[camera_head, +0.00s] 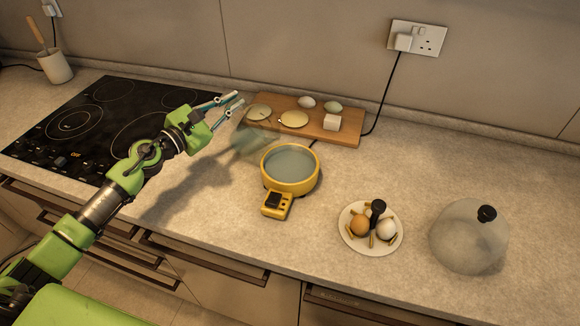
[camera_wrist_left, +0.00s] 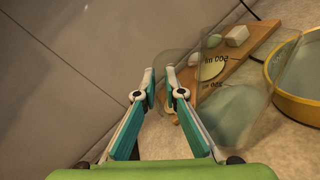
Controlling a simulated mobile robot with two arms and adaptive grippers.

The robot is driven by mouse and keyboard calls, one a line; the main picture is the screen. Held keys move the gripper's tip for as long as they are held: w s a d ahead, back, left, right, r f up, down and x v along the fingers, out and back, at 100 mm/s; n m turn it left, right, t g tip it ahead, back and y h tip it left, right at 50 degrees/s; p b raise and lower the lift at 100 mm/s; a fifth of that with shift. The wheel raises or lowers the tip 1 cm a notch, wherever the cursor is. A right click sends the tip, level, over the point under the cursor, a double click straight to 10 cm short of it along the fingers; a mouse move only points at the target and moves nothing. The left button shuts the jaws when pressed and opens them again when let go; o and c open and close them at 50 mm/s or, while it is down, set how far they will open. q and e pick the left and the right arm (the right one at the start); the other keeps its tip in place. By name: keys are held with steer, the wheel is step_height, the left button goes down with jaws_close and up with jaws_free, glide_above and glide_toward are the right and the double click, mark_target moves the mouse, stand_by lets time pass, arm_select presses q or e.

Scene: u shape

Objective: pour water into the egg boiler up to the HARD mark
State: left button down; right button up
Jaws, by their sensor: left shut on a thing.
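The yellow egg boiler (camera_head: 301,190) stands on the counter in the middle of the head view, with greyish-blue water or a bowl surface inside it; no HARD mark is readable. It also shows at the right edge of the left wrist view (camera_wrist_left: 290,108). My left gripper (camera_head: 231,103) is left of and behind the boiler, shut on a clear measuring jug (camera_head: 255,144). In the left wrist view the jug (camera_wrist_left: 238,112) shows "500 ml" lettering and bluish water, and appears tilted. The gripper's fingers (camera_wrist_left: 160,82) pinch its near side. My right gripper is not in view.
A wooden board (camera_head: 345,137) with food pieces lies behind the boiler. A plate (camera_head: 349,239) with eggs and a black-handled holder stands at front right. A clear dome lid (camera_head: 467,243) stands further right. A black hob (camera_head: 75,130) is at left.

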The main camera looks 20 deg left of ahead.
arm_select(q)
steer(key=w+a+f+n+b, duration=0.3)
steer(key=a+f+n+b, duration=0.3)
steer(key=n, duration=0.1)
steer(key=r+p, duration=0.2)
steer(key=r, duration=0.1)
steer(key=r+p, duration=0.1)
steer(key=r, duration=0.1)
steer(key=shift+s+d+r+p, duration=0.15)
steer(key=shift+s+p, duration=0.1)
steer(key=shift+p, duration=0.15)
stand_by(0.4)
